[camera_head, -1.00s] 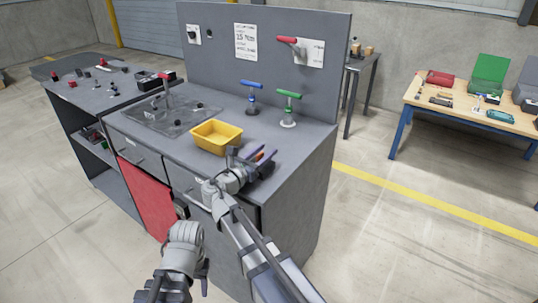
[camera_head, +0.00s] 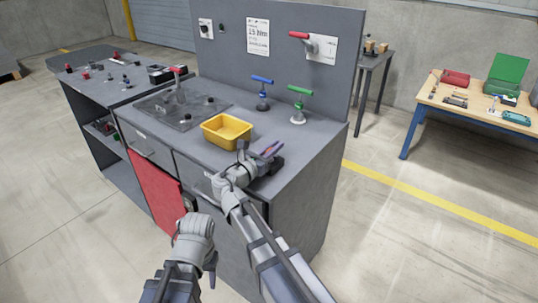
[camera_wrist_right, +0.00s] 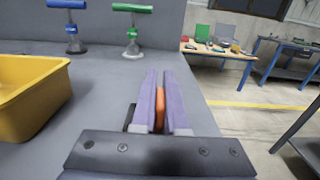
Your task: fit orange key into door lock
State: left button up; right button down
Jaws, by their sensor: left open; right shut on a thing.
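The orange key (camera_wrist_right: 159,108) shows in the right wrist view as a narrow orange piece between the purple fingers of my right gripper (camera_wrist_right: 160,85). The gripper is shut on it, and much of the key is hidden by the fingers. In the head view my right gripper (camera_head: 268,151) is above the grey worktop near its front right edge. The red door (camera_head: 155,188) is on the cabinet front and looks closed. A small dark fitting (camera_head: 190,203), probably the door lock, is at its right edge. My left gripper (camera_head: 196,228) is open, low in front of the cabinet, its fingers mostly hidden.
A yellow bin (camera_head: 227,141) stands on the worktop (camera_head: 310,150), left of my right gripper. Blue (camera_head: 262,95) and green (camera_head: 298,107) T-handles stand behind. A back panel (camera_head: 285,60) closes the rear.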

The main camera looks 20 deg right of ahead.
jog(key=shift+r, duration=0.15)
notch_tip(320, 180, up, 10)
jog(key=p, duration=1)
dwell(0.4)
